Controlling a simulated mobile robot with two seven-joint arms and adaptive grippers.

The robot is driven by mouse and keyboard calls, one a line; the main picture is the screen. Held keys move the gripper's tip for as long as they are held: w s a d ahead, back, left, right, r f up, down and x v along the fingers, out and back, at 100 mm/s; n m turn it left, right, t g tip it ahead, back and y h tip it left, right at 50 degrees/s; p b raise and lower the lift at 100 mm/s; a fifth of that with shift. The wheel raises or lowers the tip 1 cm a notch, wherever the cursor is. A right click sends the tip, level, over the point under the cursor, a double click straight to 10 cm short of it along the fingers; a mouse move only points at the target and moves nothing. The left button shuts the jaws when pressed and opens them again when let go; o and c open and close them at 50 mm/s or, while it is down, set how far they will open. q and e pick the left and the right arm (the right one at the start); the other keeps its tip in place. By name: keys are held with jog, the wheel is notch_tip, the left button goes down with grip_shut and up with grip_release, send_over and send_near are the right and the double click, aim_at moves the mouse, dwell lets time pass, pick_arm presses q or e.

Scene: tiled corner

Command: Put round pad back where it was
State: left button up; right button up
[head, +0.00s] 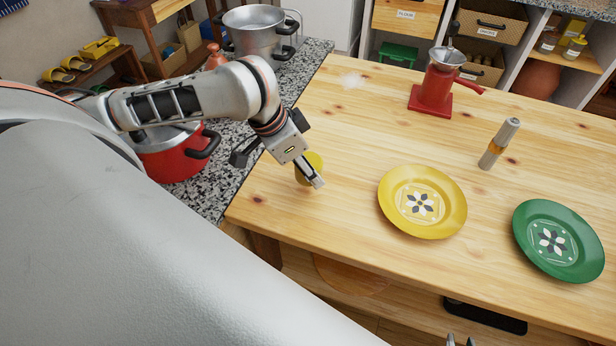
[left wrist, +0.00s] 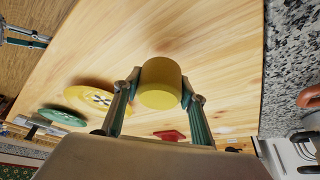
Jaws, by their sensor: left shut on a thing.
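My left gripper (head: 308,172) is over the near left corner of the wooden table. It is shut on a short yellow round piece (left wrist: 160,84), which I take for the round pad. In the left wrist view, the piece sits between the two fingertips. In the head view, the yellow piece (head: 303,179) is partly hidden behind the gripper; I cannot tell whether it touches the table. My right gripper (head: 460,341) barely shows at the bottom edge of the head view. It also shows at the left wrist view's left edge (left wrist: 40,40), with its fingers apart and empty.
A yellow plate (head: 398,216), a green plate (head: 533,266), a grey-and-orange mill (head: 499,144) and a red grinder (head: 432,95) stand on the table (head: 345,120). A red pot (head: 172,163) stands on the speckled counter at left. The table between gripper and grinder is clear.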

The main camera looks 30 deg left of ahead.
pick_arm(q)
notch_tip(320, 180, down, 4)
jog(key=shift+r+b, duration=0.2)
jog(key=shift+b, duration=0.4)
jog(key=o, duration=1.1)
jog(key=shift+f, duration=0.1)
